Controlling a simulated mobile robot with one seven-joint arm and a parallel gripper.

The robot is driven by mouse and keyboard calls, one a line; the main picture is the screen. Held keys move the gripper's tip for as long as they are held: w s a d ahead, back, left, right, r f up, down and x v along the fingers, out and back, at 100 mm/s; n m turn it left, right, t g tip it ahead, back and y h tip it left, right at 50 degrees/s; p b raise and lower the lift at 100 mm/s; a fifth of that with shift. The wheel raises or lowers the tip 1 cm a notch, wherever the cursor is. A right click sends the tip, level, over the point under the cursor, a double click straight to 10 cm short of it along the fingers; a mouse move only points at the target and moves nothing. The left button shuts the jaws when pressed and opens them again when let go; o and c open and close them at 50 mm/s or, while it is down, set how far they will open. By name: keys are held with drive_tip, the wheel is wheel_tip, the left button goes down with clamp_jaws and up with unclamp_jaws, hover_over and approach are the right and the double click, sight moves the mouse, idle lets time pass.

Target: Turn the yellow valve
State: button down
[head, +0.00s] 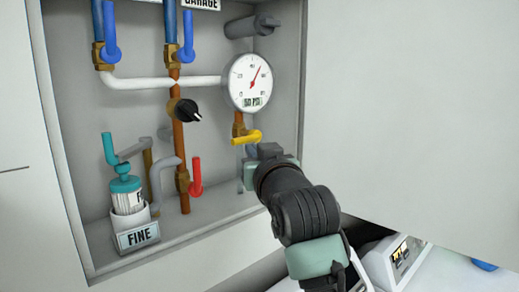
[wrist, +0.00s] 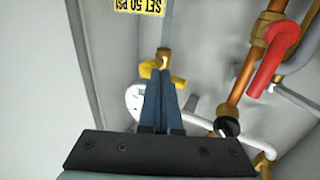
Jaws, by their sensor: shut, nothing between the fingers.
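The yellow valve handle (head: 246,137) sits on a brass fitting below the round pressure gauge (head: 249,81), inside the wall cabinet. It points to the right in the head view. In the wrist view the yellow handle (wrist: 148,69) shows just beyond my fingertips, beside its brass body. My gripper (wrist: 161,76) is shut and empty, its two dark fingers together and partly overlapping the valve in the picture. I cannot tell whether they touch it. In the head view my gripper (head: 262,156) is just below and right of the handle, its fingertips hard to make out.
A red handle (head: 196,177) is on the copper pipe to the left, below a black knob (head: 185,111). Blue handles (head: 111,32) are above. A teal-capped filter (head: 127,190) stands lower left. The cabinet's side wall (head: 285,90) is close to my gripper.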

drive_tip(key=shift+s+d+f+b, duration=0.3)
drive_tip(key=shift+s+d+b, duration=0.1)
drive_tip(key=shift+s+d, duration=0.55)
drive_tip(key=shift+s+d+f+b, duration=0.3)
drive_tip(key=shift+s+d+b, duration=0.1)
drive_tip(key=shift+s+d, duration=0.5)
